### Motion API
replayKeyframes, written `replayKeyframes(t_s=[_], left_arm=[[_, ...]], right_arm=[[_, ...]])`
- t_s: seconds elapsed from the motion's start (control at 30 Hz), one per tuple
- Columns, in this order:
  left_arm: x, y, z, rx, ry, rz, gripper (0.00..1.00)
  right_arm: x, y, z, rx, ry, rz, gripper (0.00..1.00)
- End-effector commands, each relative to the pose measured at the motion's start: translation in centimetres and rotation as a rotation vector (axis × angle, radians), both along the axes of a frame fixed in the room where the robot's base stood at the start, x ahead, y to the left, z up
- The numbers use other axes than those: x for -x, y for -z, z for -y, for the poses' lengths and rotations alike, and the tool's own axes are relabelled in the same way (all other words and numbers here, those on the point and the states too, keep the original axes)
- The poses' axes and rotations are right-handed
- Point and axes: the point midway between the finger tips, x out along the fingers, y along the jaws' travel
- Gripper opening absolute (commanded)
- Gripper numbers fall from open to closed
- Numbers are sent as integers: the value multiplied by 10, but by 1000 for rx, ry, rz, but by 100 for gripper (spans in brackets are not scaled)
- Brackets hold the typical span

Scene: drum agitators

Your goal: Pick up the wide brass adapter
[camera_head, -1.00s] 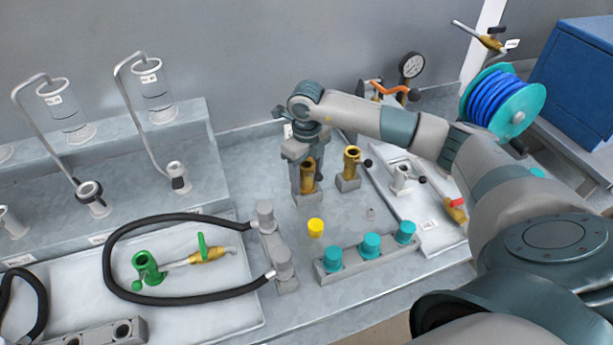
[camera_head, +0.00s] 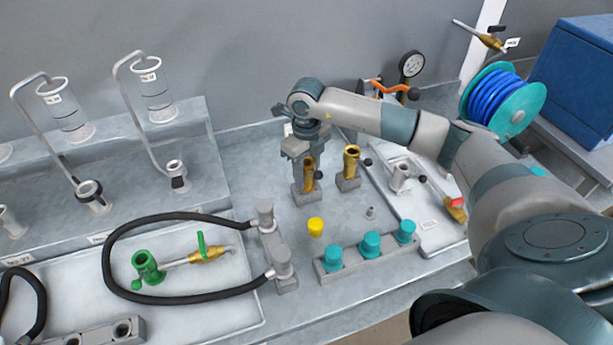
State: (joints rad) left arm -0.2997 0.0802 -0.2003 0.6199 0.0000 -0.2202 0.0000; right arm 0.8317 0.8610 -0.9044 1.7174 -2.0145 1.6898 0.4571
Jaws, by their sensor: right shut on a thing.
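Two brass adapters show in the head view, each over a small grey block. My right gripper (camera_head: 306,165) points down at the left one (camera_head: 309,174) and is shut on it; the fingers hide part of it. This adapter is upright, with a black knob at its right side. Its lower end is at the grey block (camera_head: 307,197); I cannot tell whether it is clear of it. The other brass adapter (camera_head: 351,160) stands upright in its own block to the right, apart from the gripper. I cannot tell surely which is wider. My left gripper is out of view.
A yellow cup-like piece (camera_head: 315,227) and a rack of teal caps (camera_head: 371,245) are in front. A black hose (camera_head: 170,218) loops around a green-and-brass fitting (camera_head: 150,267) at left. A pale tray (camera_head: 437,222) lies right; a pressure gauge (camera_head: 412,65) stands behind.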

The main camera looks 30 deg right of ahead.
Motion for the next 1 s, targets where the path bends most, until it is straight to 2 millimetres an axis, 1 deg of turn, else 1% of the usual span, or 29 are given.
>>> replayKeyframes(t_s=[0.17, 0.5, 0.63, 0.8, 1.0], left_arm=[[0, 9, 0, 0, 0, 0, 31], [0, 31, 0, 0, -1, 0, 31], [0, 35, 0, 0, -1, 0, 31], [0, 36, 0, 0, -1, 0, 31], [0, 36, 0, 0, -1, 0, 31]], right_arm=[[-1, -16, 0, -1, 0, 5, 6], [-1, -71, 0, 0, 0, 5, 6], [-1, -87, 0, -1, 0, 4, 6], [0, -96, 0, 0, 0, 1, 6], [0, -97, 0, 0, 0, 1, 6]])
